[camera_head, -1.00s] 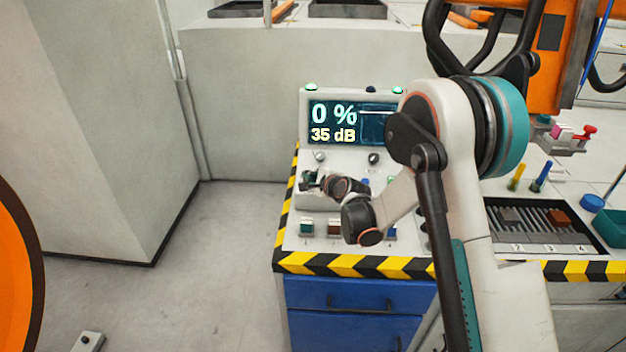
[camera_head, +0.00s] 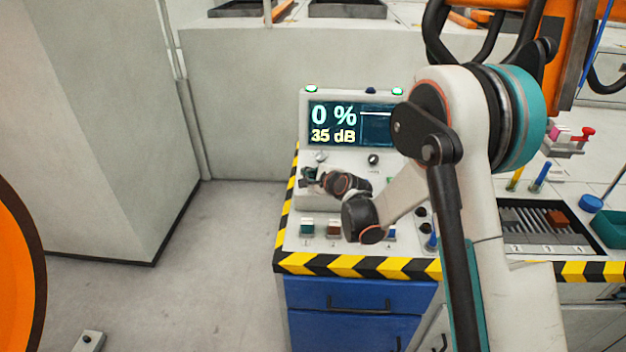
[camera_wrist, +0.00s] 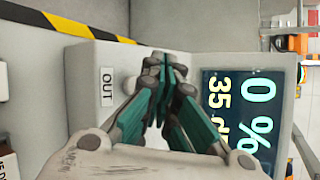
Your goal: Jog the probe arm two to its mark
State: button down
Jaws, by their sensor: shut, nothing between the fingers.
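The control console (camera_head: 285,235) has a display (camera_head: 335,122) reading "0 %" and "35 dB"; the display also shows in the wrist view (camera_wrist: 240,115), turned sideways. My gripper (camera_head: 308,178) is low over the left part of the console, just below the display. In the wrist view my gripper (camera_wrist: 165,65) has its fingertips together and holds nothing. The tips are at the panel beside an "OUT" label (camera_wrist: 107,87). The control under the tips is mostly hidden, and I cannot tell whether they touch it. Probe arm two cannot be made out.
Yellow-black striped edging (camera_head: 345,265) borders the console above blue drawers (camera_head: 350,305). Knobs (camera_head: 373,159) and coloured buttons (camera_head: 306,227) sit near my gripper. A slotted tray (camera_head: 535,222) lies to the right. The floor at left (camera_head: 190,290) is mostly clear.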

jog(key=r, duration=0.1)
jog(key=s+r+p, duration=0.1)
jog(key=r, duration=0.1)
jog(key=shift+s+r, duration=0.25)
jog(key=shift+s, duration=0.1)
dwell(1.4)
jog(key=s+d+r+n+g+h, duration=0.1)
jog(key=s+d+r+n+h, duration=0.1)
jog(key=s+d+r+n, duration=0.5)
jog(key=s+d+r+n+g+h, duration=0.1)
jog(key=s+d+r+n, duration=0.1)
jog(key=s+d+r, duration=0.7)
jog(key=s+d+f+n+g+h, duration=0.1)
jog(key=s+d+n, duration=0.1)
jog(key=s, duration=0.6)
jog(key=s+d+n+h, duration=0.1)
jog(key=s+d+n, duration=0.2)
jog(key=s, duration=0.6)
jog(key=s+d+f+n+g+h, duration=0.1)
jog(key=s+d+n, duration=0.1)
jog(key=s, duration=0.7)
jog(key=shift+s+d+f+n+g, duration=0.15)
jog(key=shift+d+f+n+g, duration=0.2)
jog(key=shift+n, duration=0.45)
